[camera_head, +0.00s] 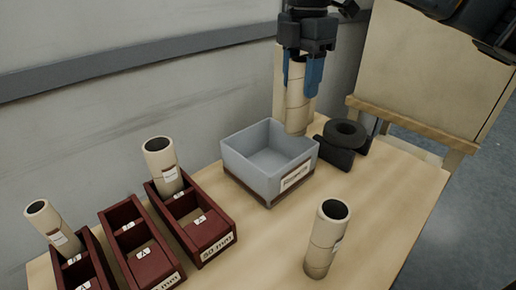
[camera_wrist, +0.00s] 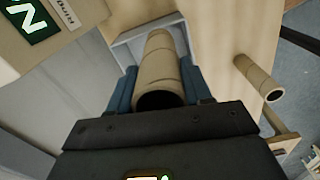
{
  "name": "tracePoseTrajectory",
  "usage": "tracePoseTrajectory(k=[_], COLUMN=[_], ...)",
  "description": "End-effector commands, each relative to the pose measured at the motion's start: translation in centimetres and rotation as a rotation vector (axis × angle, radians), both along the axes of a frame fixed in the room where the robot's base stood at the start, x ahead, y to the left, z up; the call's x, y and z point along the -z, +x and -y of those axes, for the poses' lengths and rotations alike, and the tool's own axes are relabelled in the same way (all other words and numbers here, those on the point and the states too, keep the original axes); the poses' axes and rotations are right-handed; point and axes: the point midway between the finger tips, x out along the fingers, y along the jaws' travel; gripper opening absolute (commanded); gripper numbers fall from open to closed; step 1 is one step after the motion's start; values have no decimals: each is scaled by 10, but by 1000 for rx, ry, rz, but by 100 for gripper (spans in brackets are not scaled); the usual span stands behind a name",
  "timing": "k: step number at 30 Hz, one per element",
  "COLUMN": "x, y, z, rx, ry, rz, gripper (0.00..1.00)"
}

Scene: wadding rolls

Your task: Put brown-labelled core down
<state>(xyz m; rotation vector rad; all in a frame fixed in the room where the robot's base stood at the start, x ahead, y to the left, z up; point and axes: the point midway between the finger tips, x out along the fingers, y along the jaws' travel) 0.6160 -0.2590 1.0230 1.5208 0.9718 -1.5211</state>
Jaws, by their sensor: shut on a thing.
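A grey open bin (camera_head: 247,165) with a label stands mid-table and looks empty. Dark red trays (camera_head: 207,242) stand at the left, with cores (camera_head: 160,160) (camera_head: 48,222) leaning in two. A black ring (camera_head: 345,134) sits on a black holder right of the bin. The right table area is clear.

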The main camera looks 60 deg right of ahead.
Motion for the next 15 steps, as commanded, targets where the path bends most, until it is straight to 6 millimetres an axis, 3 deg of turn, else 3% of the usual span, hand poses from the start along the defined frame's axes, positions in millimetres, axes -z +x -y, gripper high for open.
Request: tracePoseTrajectory(k=[9, 15], x=[40, 52], y=[33, 44], z=[-57, -74], rx=[-4, 0], ry=[-2, -1], rz=[-1, 0], gripper=[19, 19])
